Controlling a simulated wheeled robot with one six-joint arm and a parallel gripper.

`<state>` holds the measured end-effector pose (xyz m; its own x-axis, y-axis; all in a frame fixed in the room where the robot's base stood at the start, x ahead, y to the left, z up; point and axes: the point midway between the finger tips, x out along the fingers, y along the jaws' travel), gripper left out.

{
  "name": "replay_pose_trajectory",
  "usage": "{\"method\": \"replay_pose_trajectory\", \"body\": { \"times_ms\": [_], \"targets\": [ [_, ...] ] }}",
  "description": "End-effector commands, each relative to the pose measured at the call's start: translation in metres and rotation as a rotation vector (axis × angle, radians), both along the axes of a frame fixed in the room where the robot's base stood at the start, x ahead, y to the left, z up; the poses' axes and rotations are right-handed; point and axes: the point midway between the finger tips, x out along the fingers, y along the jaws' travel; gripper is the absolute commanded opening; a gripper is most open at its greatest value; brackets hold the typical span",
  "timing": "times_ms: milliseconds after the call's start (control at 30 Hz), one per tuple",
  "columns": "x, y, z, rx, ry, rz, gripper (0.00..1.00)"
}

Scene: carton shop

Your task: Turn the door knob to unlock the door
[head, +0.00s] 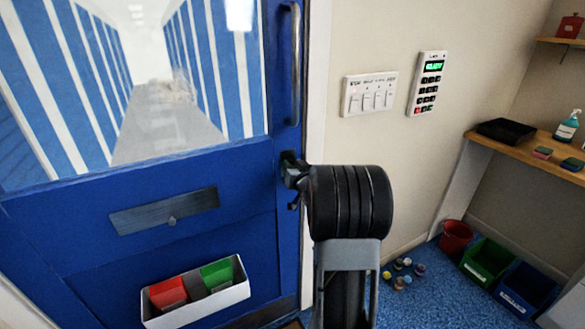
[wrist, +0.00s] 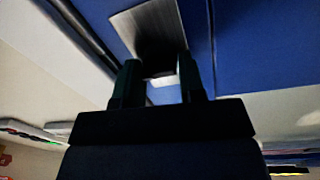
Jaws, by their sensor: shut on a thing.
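The blue door (head: 150,235) appears shut and fills the left of the head view. A long metal pull handle (head: 294,65) runs up its right edge. My gripper (head: 291,170) is at the door's right edge, below that handle, reaching in from the right. In the wrist view my gripper's two dark fingers (wrist: 161,78) are in front of a brushed metal plate (wrist: 148,22) on the door. They are shut on the door knob, which is dark and mostly hidden between the fingers. How far the knob is turned cannot be told.
A light switch panel (head: 369,94) and a keypad (head: 427,84) with a green display are on the wall to the right. A white holder (head: 205,306) with red and green items hangs low on the door. Bins and a wooden shelf (head: 535,150) stand far right.

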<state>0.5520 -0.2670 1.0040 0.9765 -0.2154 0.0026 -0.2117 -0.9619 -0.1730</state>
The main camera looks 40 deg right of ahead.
Motion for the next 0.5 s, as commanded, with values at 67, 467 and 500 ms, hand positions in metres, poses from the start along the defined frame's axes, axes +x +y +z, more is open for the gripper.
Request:
{"method": "replay_pose_trajectory", "body": {
  "times_ms": [67, 467, 500],
  "targets": [
    [0.0005, 0.0012, -0.0031, -0.030, 0.002, 0.003, 0.13],
    [0.0008, 0.0019, -0.0081, -0.348, 0.043, 0.002, 0.13],
    [0.0007, 0.0019, -0.0080, -0.386, 0.048, 0.002, 0.13]
  ]
}}
